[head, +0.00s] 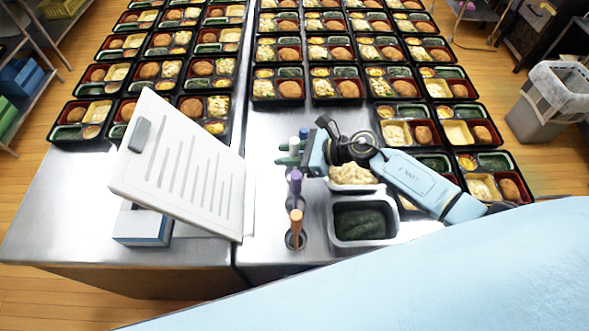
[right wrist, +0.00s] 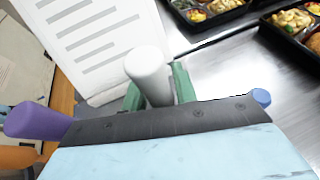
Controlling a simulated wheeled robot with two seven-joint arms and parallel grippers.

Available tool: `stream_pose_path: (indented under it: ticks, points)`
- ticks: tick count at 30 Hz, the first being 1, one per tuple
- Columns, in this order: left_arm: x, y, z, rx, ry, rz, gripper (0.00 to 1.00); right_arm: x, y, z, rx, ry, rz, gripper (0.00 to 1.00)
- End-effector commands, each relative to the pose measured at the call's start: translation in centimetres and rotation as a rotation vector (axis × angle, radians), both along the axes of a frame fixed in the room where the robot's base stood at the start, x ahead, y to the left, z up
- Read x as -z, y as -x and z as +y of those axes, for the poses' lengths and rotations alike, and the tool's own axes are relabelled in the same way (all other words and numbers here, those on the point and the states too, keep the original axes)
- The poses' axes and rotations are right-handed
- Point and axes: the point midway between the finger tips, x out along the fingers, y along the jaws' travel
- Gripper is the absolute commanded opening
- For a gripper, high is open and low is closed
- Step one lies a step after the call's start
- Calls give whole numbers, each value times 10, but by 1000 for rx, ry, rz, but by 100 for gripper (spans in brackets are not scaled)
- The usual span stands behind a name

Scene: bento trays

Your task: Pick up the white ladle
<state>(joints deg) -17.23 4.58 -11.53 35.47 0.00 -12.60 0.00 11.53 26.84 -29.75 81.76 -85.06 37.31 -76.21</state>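The white ladle shows as an upright white handle (head: 294,144), standing in the row of handles on the steel counter. It also shows large in the right wrist view (right wrist: 149,76). Its lower end is hidden. My right gripper (head: 289,159) reaches in from the right, its green fingers low on the handle. In the right wrist view the fingers (right wrist: 160,92) lie close on both sides of the white handle with no clear gap, so it looks shut on it. My left gripper is not in view.
Purple (head: 295,182), orange (head: 296,222) and blue (head: 304,133) handles stand close by. Steel pans of pale food (head: 353,187) and dark green food (head: 334,233) sit at right. Bento trays (head: 275,98) fill the counters behind.

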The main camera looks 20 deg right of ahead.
Motion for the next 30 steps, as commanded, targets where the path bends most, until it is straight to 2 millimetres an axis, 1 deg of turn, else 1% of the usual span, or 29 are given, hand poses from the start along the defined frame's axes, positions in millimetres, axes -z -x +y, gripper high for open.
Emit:
stream_pose_path:
  ticks: [1, 6, 17, 20, 30]
  points:
    - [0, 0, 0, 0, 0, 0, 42, 0, 0, 0, 0, 0, 0, 22]
    - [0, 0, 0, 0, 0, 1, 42, 0, 0, 0, 0, 0, 0, 0]
    - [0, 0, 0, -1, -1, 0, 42, -2, 0, 0, 0, 0, -1, 0]
    - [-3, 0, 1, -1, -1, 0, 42, -11, 0, -1, -1, 1, -3, 0]
    - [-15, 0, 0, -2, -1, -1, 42, -77, 0, -1, -2, 2, -5, 0]
